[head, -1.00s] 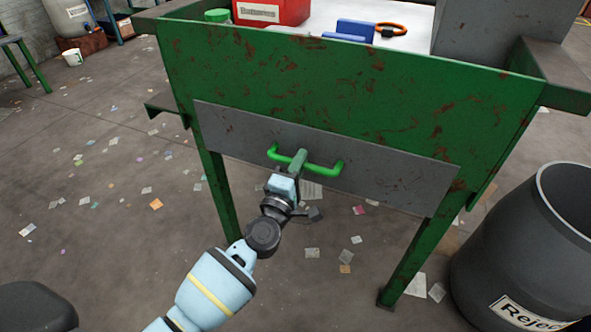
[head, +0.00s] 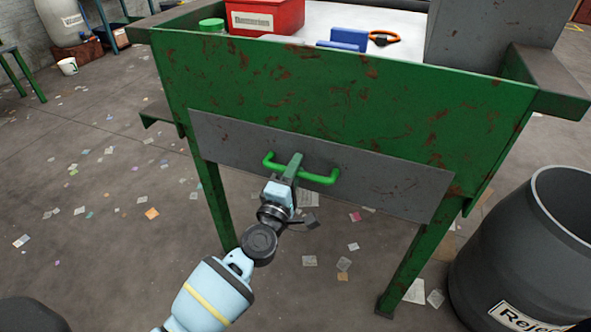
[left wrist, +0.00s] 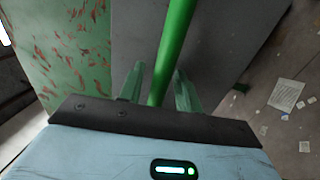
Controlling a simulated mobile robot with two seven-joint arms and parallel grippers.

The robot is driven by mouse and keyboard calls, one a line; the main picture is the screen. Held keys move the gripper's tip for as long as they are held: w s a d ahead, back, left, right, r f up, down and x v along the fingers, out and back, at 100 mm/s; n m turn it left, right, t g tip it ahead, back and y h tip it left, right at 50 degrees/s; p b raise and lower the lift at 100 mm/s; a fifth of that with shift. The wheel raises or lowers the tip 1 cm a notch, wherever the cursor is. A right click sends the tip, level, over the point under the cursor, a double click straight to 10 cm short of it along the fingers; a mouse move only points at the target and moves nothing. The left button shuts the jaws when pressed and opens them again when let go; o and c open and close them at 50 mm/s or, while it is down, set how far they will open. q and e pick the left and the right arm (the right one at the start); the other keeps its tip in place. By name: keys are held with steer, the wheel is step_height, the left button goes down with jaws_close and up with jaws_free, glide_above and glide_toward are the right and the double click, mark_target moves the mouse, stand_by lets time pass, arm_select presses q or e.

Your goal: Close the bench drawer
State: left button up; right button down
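The bench drawer's grey front (head: 370,182) sits under the green rusted bench apron. I see no drawer interior above it; how far it stands out is hard to tell. Its green bar handle (head: 326,179) runs across the middle of the front. My left gripper (head: 292,168) is at the middle of this handle. In the left wrist view the handle bar (left wrist: 173,45) passes between the two fingers (left wrist: 160,88), with a narrow gap visible beside it, so the fingers look open around it. My right gripper is not in view.
A dark reject bin (head: 530,250) stands right of the bench. The bench top holds a red box (head: 266,18), a blue block (head: 349,38), an orange-handled item (head: 384,38) and a green-lidded jar (head: 211,25). Paper scraps litter the open floor at left.

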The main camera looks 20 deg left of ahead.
arm_select(q)
steer(key=shift+s+f, duration=0.1)
steer(key=shift+s, duration=0.05)
steer(key=s+f, duration=0.1)
steer(key=s, duration=0.6)
steer(key=shift+s+a+p, duration=0.15)
steer(key=shift+s+p, duration=0.05)
steer(key=shift+p, duration=0.2)
steer(key=shift+f, duration=0.15)
